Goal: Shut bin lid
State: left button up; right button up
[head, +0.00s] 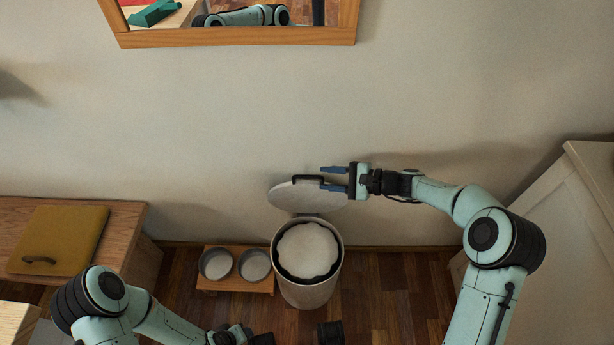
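A round grey bin (308,291) stands on the floor near the wall. Its inside shows a dark rim around a white round filling. The bin lid (306,199) is raised at the back of the bin, on the wall side, with a dark handle on its upper edge. My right gripper (333,179) reaches in from the right at the lid's right edge. Its two blue fingers are apart, one above the other, close to the handle; I cannot tell whether they touch it. My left gripper (260,340) is at the bottom edge, partly cut off, and its fingers are not clear.
A low wooden stand (236,285) with two metal bowls is left of the bin. A wooden bench (130,232) with a mustard cushion (60,240) is at the left. A pale cabinet (575,230) stands at the right. A framed mirror (240,38) hangs above.

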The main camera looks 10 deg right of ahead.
aim_at(313, 177)
jog(key=b+x, duration=0.1)
jog(key=x, duration=0.6)
jog(key=shift+d, duration=0.1)
pick_arm(q)
jog(key=shift+w+a+f+t, duration=0.25)
jog(key=shift+w+f, duration=0.1)
jog(key=shift+w, duration=0.15)
jog(key=shift+w+a+f+t, duration=0.15)
jog(key=shift+w+a+f, duration=0.15)
jog(key=shift+w, duration=0.2)
pick_arm(e)
grip_shut()
